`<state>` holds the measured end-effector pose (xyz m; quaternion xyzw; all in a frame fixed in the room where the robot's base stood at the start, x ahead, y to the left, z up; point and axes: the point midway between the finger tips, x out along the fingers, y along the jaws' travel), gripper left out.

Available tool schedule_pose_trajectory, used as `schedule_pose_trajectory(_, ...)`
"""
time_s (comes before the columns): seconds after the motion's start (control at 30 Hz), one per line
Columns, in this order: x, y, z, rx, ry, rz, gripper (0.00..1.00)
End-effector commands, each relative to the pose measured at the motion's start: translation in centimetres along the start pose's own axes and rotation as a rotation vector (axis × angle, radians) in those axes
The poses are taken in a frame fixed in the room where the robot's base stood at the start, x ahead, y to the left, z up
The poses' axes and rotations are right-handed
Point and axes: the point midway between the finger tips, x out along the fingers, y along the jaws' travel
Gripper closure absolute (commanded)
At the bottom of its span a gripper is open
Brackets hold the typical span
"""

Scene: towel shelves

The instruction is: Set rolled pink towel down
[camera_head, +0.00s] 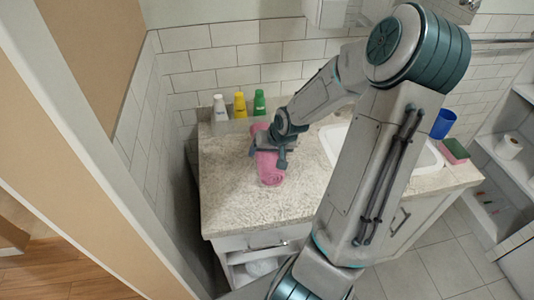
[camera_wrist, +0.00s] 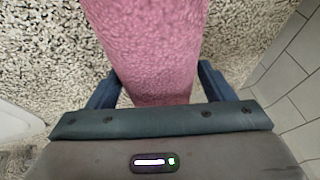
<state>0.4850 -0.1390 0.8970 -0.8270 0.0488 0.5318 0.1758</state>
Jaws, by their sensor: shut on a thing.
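The rolled pink towel (camera_head: 269,169) is on or just above the speckled counter (camera_head: 235,200), left of the sink, in the head view. I cannot tell whether its underside touches the counter. My gripper (camera_head: 270,152) is above the towel and shut on it from both sides. In the wrist view the towel (camera_wrist: 150,50) runs from the top edge down between my two fingers (camera_wrist: 158,90). The fingertips are partly hidden by the towel.
White, yellow (camera_head: 239,104) and green bottles stand at the counter's back. A white sink (camera_head: 432,160), blue cup (camera_head: 443,123) and sponge (camera_head: 454,151) are to the right. The counter's front left is clear. Shelves (camera_head: 510,165) stand at far right.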

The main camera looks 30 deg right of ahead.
Motion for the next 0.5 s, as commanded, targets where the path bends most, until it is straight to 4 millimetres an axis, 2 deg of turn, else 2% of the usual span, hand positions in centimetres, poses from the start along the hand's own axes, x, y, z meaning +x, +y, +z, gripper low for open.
schedule_pose_trajectory(0.33, 0.33, 0.12, 0.1, 0.0, 0.001, 0.0, 0.53)
schedule_pose_trajectory(0.37, 0.35, 0.13, 0.13, 0.0, 0.0, 0.001, 0.23)
schedule_pose_trajectory(0.4, 0.27, 0.12, 0.1, 0.0, 0.001, 0.001, 0.11)
schedule_pose_trajectory(0.43, 0.27, 0.12, 0.1, 0.0, 0.0, 0.001, 0.04)
schedule_pose_trajectory(0.5, 0.26, 0.12, 0.1, 0.0, 0.0, 0.001, 0.04)
